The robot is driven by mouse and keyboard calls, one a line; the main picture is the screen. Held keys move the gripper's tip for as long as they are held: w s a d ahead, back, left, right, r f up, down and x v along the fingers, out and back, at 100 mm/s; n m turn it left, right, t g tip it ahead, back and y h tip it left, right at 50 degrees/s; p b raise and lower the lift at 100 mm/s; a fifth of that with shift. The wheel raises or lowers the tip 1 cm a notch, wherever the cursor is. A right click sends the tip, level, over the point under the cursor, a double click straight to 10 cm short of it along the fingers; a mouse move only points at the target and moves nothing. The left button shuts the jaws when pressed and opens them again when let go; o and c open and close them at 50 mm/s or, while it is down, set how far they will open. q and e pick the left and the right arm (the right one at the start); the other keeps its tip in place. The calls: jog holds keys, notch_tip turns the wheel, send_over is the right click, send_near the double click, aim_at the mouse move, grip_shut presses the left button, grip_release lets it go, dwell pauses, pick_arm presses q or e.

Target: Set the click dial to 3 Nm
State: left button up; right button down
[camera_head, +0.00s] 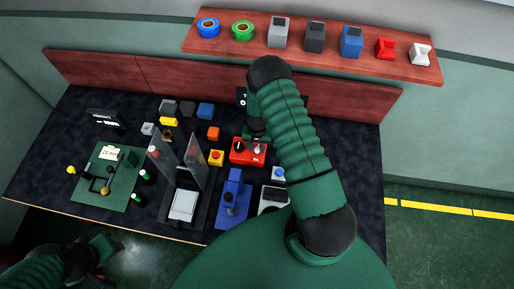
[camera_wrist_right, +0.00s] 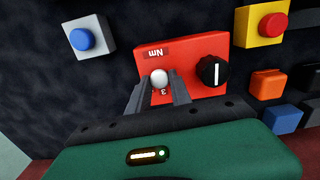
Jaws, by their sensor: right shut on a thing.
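A red box (camera_wrist_right: 205,60) in the right wrist view carries an upside-down "Nm" label, a black dial (camera_wrist_right: 212,71) with a white pointer line, and a white round knob (camera_wrist_right: 159,77) beside a "3" mark. My right gripper (camera_wrist_right: 158,88) is shut on the white knob, one finger on each side. In the head view the red box (camera_head: 243,158) stands on the dark table, and my right gripper (camera_head: 256,138) is over it, partly hidden by my arm. My left gripper (camera_head: 104,246) is low at the left, off the table front; its fingers are unclear.
A yellow box with a red button (camera_head: 216,157) stands just left of the red box. A blue device (camera_head: 234,195) is in front. A grey box with a blue button (camera_wrist_right: 88,37) is nearby. A green board (camera_head: 108,180) lies left. A shelf (camera_head: 265,43) runs behind.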

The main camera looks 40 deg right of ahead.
dwell(0.3)
jog(key=c, duration=1.5)
grip_release()
jog(key=shift+r, duration=0.1)
jog(key=o, duration=0.3)
jog(key=shift+o, duration=0.2)
jog(key=shift+a, duration=0.1)
